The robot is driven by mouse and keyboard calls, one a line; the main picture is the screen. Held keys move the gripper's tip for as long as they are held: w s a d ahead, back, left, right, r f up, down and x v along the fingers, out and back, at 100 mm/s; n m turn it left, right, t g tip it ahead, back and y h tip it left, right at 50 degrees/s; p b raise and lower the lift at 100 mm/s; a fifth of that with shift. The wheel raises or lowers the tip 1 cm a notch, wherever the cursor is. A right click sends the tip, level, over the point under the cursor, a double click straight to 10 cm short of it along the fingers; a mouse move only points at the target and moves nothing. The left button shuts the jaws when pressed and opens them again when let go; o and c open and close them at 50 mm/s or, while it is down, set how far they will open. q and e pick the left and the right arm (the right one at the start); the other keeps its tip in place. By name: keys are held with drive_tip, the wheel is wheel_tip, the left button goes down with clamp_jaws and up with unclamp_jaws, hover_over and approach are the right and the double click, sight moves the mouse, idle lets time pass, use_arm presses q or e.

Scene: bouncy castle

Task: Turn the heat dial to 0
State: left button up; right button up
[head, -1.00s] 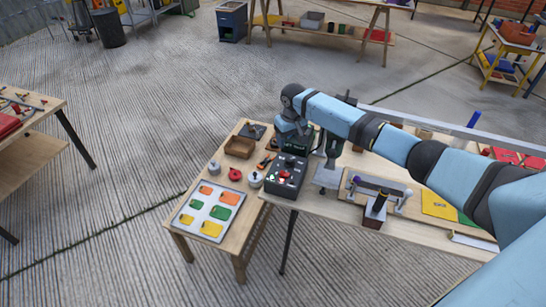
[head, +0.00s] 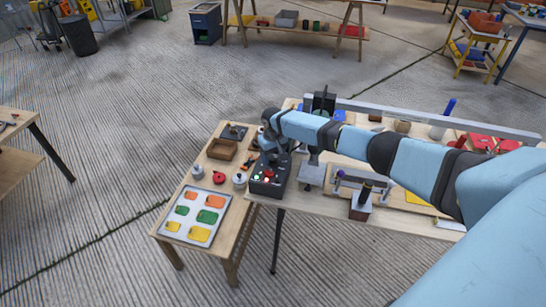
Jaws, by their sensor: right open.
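A dark control box (head: 266,188) stands at the left end of the workbench. My right gripper (head: 272,154) hangs over the back part of the box, and the wrist hides the box's display. The fingers are too small and dark to make out clearly. I cannot tell whether they touch the box. My left gripper is out of view.
A press-like stand (head: 312,172) is close right of the box. A holder with a dark handle (head: 361,204) stands farther right. On the left side table are a tray of coloured pieces (head: 178,239), a wooden box (head: 222,149) and small pots. The concrete floor in front is clear.

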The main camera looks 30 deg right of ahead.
drive_tip(key=shift+f, duration=0.45)
drive_tip(key=shift+c, duration=0.4)
drive_tip(key=c, duration=0.9)
drive_tip(key=shift+o, duration=0.2)
